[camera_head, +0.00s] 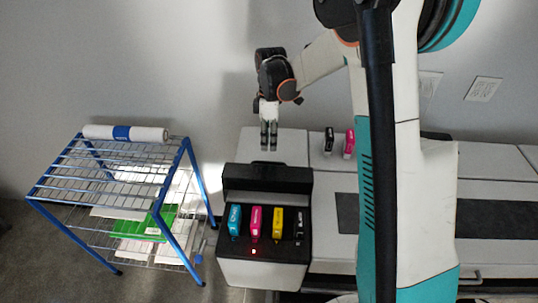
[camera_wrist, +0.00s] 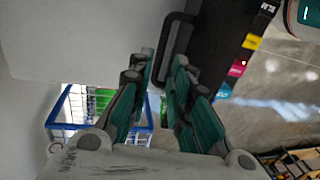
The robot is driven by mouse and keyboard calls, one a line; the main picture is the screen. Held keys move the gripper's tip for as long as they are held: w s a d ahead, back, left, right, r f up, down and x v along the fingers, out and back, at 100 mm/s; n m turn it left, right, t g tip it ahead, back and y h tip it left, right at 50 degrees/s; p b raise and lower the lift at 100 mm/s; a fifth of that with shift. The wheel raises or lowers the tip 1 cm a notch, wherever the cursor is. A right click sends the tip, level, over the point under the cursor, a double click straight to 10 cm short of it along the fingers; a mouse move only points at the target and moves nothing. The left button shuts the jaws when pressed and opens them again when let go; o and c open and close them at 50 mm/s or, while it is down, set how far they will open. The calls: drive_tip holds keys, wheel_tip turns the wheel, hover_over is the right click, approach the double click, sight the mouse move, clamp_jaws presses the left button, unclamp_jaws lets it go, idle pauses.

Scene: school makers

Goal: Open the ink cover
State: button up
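The large printer has an ink bay on its left part. A dark ink cover (camera_head: 266,179) stands raised behind a row of cyan (camera_head: 235,219), magenta (camera_head: 255,219), yellow (camera_head: 278,220) and black (camera_head: 299,222) cartridges, which are exposed. My gripper (camera_head: 268,148) points down just behind and above the cover's top edge. In the wrist view, my gripper (camera_wrist: 160,62) has its fingertips a little apart, beside a black looped handle (camera_wrist: 180,42) by the dark cover. The handle's lower end shows between the fingers; contact cannot be told. I see nothing held.
Loose black (camera_head: 328,141) and magenta (camera_head: 349,143) cartridges stand on the printer top (camera_head: 300,148) to the right. A blue wire rack (camera_head: 172,165) with a paper roll (camera_head: 125,133) stands close on the left. A wall is behind.

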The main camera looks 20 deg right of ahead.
drive_tip(key=shift+s+a+f, duration=0.1)
drive_tip(key=shift+s+f, duration=0.1)
drive_tip(key=shift+f, duration=0.85)
drive_tip(key=shift+s+a+f, duration=0.1)
drive_tip(key=shift+s+f, duration=0.1)
drive_tip(key=shift+f, duration=0.8)
drive_tip(key=shift+s+a+f, duration=0.1)
drive_tip(key=shift+s+f, duration=0.1)
drive_tip(key=shift+f, duration=0.85)
clamp_jaws()
